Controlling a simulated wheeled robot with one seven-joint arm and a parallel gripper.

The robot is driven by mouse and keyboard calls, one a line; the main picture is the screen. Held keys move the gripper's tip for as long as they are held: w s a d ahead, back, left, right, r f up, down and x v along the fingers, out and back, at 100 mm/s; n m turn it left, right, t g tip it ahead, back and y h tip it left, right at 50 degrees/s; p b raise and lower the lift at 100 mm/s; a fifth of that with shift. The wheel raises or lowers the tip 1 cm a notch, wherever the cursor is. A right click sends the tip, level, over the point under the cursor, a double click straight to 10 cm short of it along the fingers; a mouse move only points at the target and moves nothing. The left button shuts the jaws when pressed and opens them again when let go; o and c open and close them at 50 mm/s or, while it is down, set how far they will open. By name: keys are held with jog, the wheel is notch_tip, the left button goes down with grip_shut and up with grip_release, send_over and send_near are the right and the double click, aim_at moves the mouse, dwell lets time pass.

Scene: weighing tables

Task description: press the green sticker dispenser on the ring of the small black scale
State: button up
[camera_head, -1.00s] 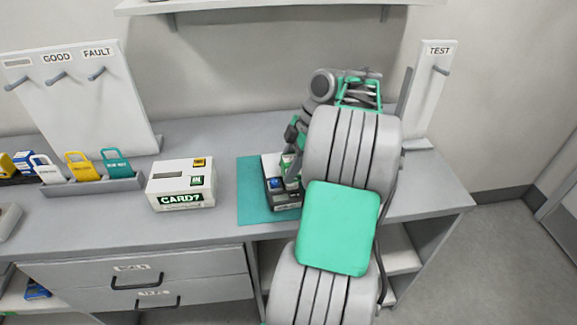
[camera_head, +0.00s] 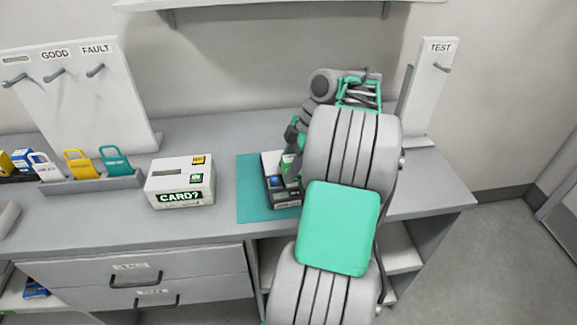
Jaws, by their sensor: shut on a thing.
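The small black scale (camera_head: 285,200) stands on a teal mat (camera_head: 252,207), with a blue patch on its near left side. The dispenser is low over the scale's top. I cannot tell whether it touches the ring, because the arm and gripper cover much of the scale.
A white CARD? box (camera_head: 180,184) stands left of the mat. A grey rack (camera_head: 95,188) with white, yellow and teal tags is further left. A GOOD/FAULT peg board (camera_head: 85,110) stands behind it, a TEST board (camera_head: 428,95) at right. Bare table lies between box and mat.

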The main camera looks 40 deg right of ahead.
jog(key=shift+f, duration=0.2)
dwell(0.6)
jog(key=shift+r, duration=0.1)
notch_tip(320, 180, up, 7)
jog(key=p, duration=0.6)
